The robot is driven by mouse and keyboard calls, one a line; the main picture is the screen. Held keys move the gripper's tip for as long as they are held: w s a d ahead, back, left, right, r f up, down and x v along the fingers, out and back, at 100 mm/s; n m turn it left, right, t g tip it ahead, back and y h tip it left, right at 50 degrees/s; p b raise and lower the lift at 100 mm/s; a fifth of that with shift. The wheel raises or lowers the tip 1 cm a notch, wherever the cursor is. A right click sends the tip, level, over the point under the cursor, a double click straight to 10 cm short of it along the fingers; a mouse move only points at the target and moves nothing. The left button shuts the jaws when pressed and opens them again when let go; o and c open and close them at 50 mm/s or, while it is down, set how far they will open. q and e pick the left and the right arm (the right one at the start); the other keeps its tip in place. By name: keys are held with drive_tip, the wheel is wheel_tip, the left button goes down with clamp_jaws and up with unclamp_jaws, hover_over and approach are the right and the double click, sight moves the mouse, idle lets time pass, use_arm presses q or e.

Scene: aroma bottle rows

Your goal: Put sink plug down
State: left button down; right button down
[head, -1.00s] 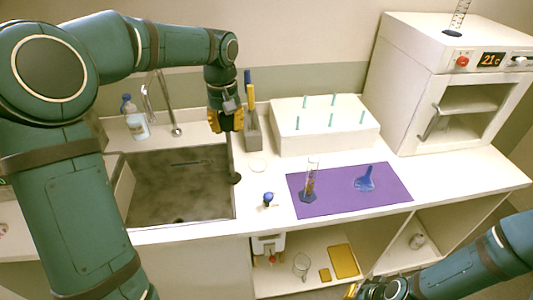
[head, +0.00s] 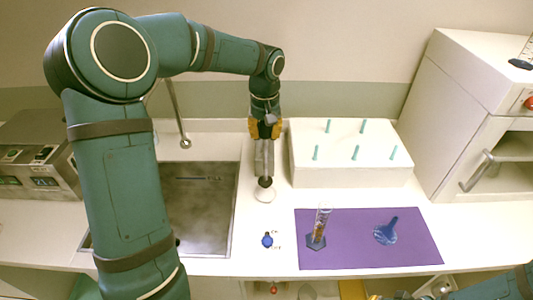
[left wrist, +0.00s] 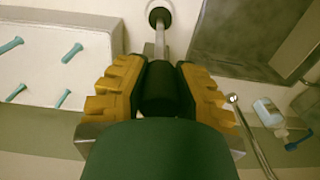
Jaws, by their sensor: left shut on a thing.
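The sink plug (head: 265,182) has a dark round end on a pale shaft. My left gripper (head: 264,131) is shut on its upper part and holds it upright over the counter, right of the sink. A pale round disc (head: 264,195) lies on the counter just below the dark end; I cannot tell whether they touch. In the left wrist view, my left gripper (left wrist: 158,88) is closed around a dark grip, with the plug's dark ring end (left wrist: 159,16) beyond. My right gripper (head: 378,297) is barely visible at the bottom edge.
The sink basin (head: 190,225) lies left of the plug. A white rack (head: 350,175) with teal pegs stands to the right. A purple mat (head: 355,258) carries a glass cylinder (head: 320,225) and blue funnel (head: 387,232). A small blue-topped item (head: 267,240) stands in front.

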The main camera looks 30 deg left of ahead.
sight(266, 146)
use_arm(q)
drive_tip(key=shift+w+f, duration=0.1)
drive_tip(key=shift+f, duration=2.55)
drive_tip(key=c, duration=0.8)
unclamp_jaws()
drive_tip(key=shift+f, duration=0.1)
wheel_tip(266, 146, up, 12)
drive_tip(key=shift+r+p, duration=0.15)
drive_tip(key=shift+p, duration=0.2)
